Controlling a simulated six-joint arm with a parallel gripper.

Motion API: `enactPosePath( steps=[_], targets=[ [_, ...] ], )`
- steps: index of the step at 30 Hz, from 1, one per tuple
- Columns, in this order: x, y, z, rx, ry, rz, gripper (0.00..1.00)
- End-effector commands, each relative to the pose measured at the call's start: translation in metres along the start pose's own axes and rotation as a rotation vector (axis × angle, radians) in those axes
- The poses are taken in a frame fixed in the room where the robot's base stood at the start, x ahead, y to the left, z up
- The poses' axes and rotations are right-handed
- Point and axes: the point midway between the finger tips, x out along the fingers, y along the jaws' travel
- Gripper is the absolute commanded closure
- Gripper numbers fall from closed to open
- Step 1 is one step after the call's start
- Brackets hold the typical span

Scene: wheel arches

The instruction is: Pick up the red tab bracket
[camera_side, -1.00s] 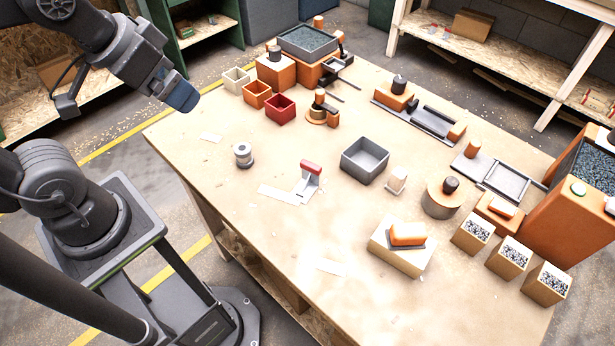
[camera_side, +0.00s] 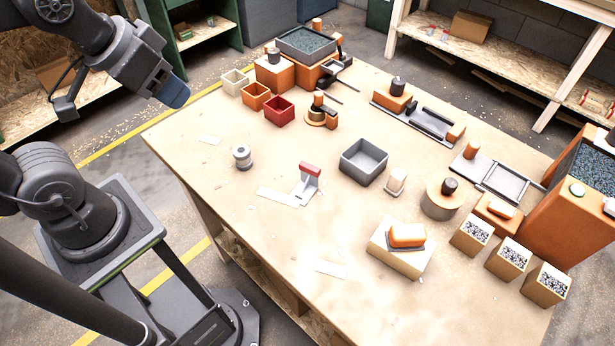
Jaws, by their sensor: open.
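The red tab bracket (camera_side: 307,184) stands on the table left of the grey open box. It is a pale grey bracket with a red tab along its top, and a pale flat strip lies beside its foot. My gripper (camera_side: 174,94), with blue finger ends, hangs at the upper left, beyond the table's left edge. It is well apart from the bracket, and nothing shows in it. Its fingers are seen from the side, so the gap between them is hidden.
A grey open box (camera_side: 364,161) stands right of the bracket. A silver spool (camera_side: 242,156) stands to its left. A red bin (camera_side: 279,110) is behind it. A pale block (camera_side: 398,259) with an orange piece (camera_side: 407,235) is at front right. The front left table is mostly clear.

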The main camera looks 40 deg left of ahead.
Motion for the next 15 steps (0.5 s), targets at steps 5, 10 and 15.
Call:
enactPosePath(
  steps=[5,10,15],
  targets=[
    [0.001,0.001,-0.003,0.016,-0.007,0.002,0.53],
    [0.013,0.008,-0.023,0.167,-0.069,0.021,0.53],
    [0.044,0.026,-0.057,0.445,-0.165,0.068,0.53]
  ],
)
